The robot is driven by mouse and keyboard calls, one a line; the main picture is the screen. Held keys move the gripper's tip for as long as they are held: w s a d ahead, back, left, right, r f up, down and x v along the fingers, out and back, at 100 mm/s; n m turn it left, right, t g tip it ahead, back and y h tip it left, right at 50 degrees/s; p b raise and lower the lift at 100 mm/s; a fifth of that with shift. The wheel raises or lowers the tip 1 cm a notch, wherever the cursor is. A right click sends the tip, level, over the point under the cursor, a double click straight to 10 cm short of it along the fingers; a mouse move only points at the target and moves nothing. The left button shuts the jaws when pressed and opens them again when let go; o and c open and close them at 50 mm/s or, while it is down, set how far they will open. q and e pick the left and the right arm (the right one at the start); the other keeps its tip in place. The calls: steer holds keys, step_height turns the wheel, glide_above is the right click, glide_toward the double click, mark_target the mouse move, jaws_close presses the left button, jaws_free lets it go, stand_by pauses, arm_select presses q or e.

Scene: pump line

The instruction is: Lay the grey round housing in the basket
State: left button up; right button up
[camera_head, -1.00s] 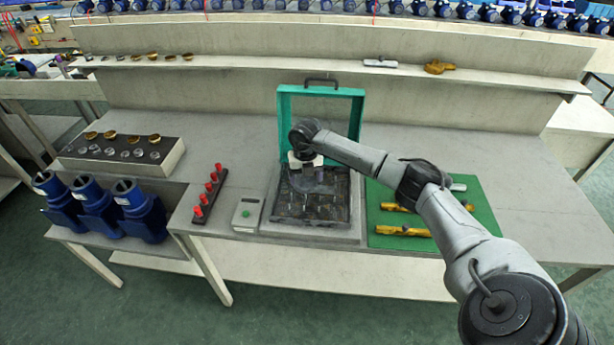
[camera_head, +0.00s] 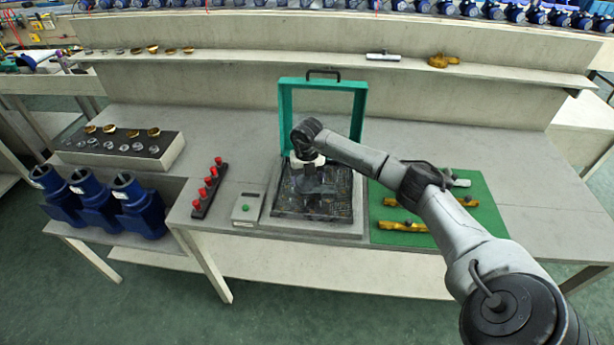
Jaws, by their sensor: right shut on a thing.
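The dark wire basket (camera_head: 338,209) sits on the grey base of a station with a raised green frame. My right gripper (camera_head: 313,184) points down into the basket area from above. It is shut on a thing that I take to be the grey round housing. The housing blends with the dark mesh and the gripper hides much of it, so I cannot tell whether it touches the basket floor. My left gripper is not in view.
The green frame (camera_head: 322,83) stands upright behind the basket. A small box with a green button (camera_head: 246,209) and a rack of red-topped pegs (camera_head: 208,188) are to the left. A green mat (camera_head: 485,205) with yellow parts lies to the right, under my arm.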

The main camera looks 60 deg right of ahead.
steer(key=shift+f, duration=0.2)
steer(key=shift+f, duration=0.35)
